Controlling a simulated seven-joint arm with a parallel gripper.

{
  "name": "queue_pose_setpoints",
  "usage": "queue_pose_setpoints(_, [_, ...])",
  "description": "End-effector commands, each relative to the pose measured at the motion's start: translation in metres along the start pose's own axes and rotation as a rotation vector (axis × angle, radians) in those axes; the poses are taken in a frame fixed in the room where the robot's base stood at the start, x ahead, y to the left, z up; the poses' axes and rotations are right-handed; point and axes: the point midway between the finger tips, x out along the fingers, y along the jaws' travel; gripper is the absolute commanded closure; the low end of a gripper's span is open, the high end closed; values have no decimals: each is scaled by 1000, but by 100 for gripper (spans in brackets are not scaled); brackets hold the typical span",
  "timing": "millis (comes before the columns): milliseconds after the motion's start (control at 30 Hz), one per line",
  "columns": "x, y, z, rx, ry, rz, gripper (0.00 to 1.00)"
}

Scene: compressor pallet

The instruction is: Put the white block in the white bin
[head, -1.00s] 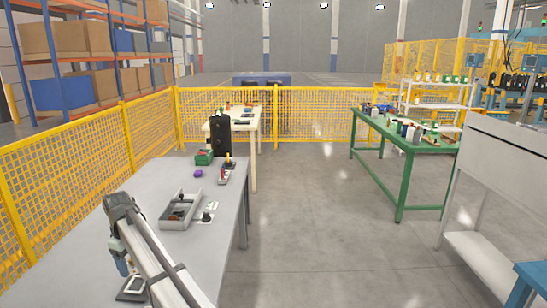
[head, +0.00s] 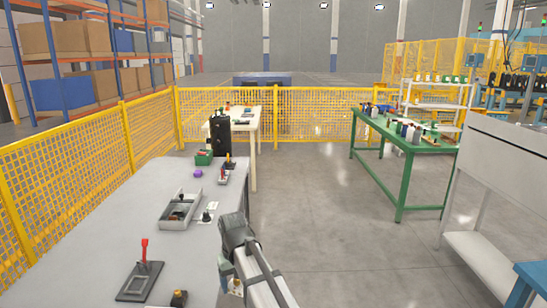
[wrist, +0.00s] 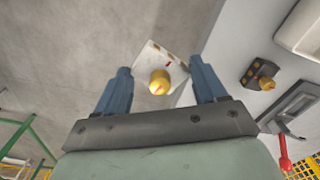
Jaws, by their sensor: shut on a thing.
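A white block (wrist: 153,54) with a yellow knob and a small red mark sits between the blue fingers of my gripper (wrist: 160,68) in the wrist view. My gripper is shut on it. In the head view my gripper (head: 231,275) hangs beyond the table's right edge, with the block (head: 236,291) partly visible below it. A white bin (wrist: 301,32) with a rounded corner shows at the upper right of the wrist view, cut off by the frame. The block is apart from the bin. The inside of the bin is mostly out of view.
On the grey table (head: 95,235) stand a dark plate with a red lever (head: 140,283), a dark box with a yellow knob (head: 179,298) and a grey tray (head: 175,222) holding small parts. Open floor (head: 330,240) lies right of the table.

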Motion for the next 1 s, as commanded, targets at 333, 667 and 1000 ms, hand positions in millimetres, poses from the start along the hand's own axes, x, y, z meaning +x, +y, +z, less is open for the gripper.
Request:
queue_pose_setpoints(333, [8, 104, 46, 166, -5, 2, 62])
queue_pose_setpoints(667, [12, 193, 78, 317, -9, 2, 62])
queue_pose_setpoints(1000, [12, 252, 100, 418, -10, 3, 62])
